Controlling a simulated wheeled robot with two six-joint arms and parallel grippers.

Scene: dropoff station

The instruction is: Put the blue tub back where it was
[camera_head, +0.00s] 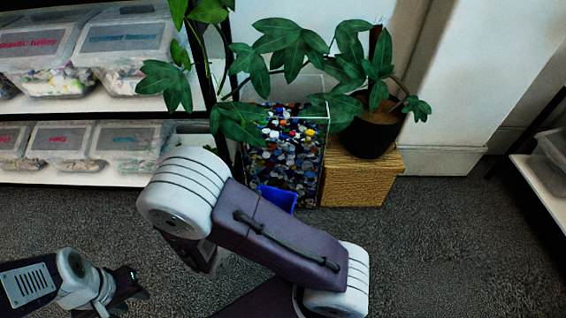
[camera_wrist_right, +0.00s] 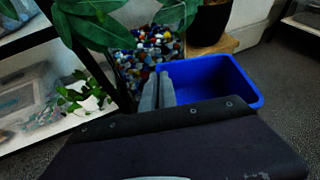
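The blue tub (camera_head: 277,198) shows only in part in the head view, behind my right arm and in front of a clear bin of bottle caps. In the right wrist view the tub (camera_wrist_right: 215,82) is open-topped, looks empty inside and sits just past my right gripper (camera_wrist_right: 158,91). Its two grey fingers are close together at the tub's left wall, one on each side of it. My arm hides this gripper in the head view. I cannot tell whether the tub touches the floor. My left gripper (camera_head: 127,286) is at the lower left, away from the tub; its finger gap is unclear.
The clear bin of coloured caps (camera_head: 292,150) stands beside a woven box (camera_head: 362,178) bearing a potted plant (camera_head: 371,130). Leaves hang over the bin. White shelves (camera_head: 110,103) with lidded boxes are at left, another shelf (camera_head: 543,188) at right. Carpet (camera_head: 450,250) is clear at lower right.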

